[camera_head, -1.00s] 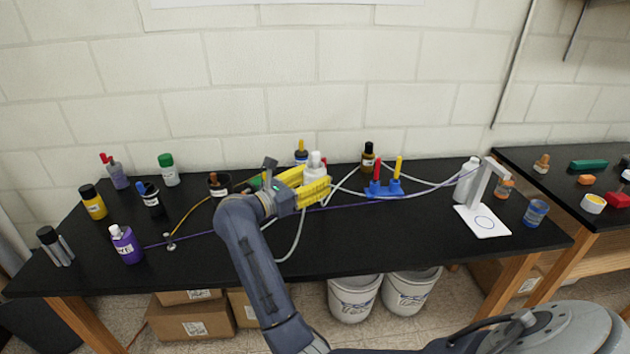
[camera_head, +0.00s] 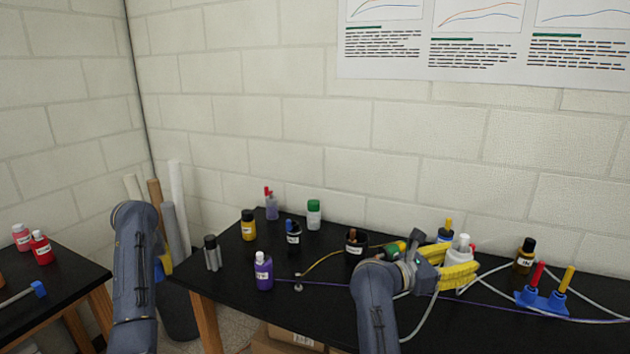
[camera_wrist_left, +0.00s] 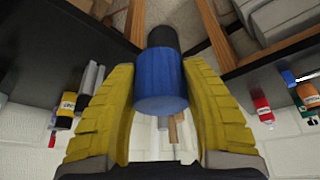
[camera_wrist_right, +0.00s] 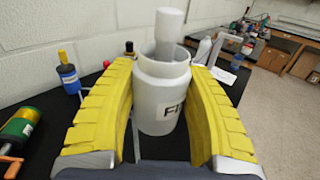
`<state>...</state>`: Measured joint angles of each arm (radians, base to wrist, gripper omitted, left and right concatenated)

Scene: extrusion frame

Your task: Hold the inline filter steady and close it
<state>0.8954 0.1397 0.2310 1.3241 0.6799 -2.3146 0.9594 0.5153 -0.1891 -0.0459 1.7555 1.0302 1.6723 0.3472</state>
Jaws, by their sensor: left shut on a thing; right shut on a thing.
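The inline filter (camera_wrist_right: 162,95) is a white body with a label starting "FI" and a white stem on top, upright in the right wrist view. My right gripper (camera_head: 452,275) is shut around it on the black bench; the filter's white top (camera_head: 463,247) shows between the yellow fingers in the head view. My left gripper (camera_wrist_left: 162,105) is shut on a blue cylinder (camera_wrist_left: 161,85) with a black end, seen in the left wrist view. In the head view my left gripper (camera_head: 164,262) is left of the bench, mostly hidden behind its arm, and far from the filter.
Several bottles stand on the bench's left part, among them a purple bottle (camera_head: 263,270) and a green-capped bottle (camera_head: 314,215). A blue stand (camera_head: 541,299) with red and yellow plugs is right of the filter. Tubes lie around it. Another table (camera_head: 60,295) stands far left.

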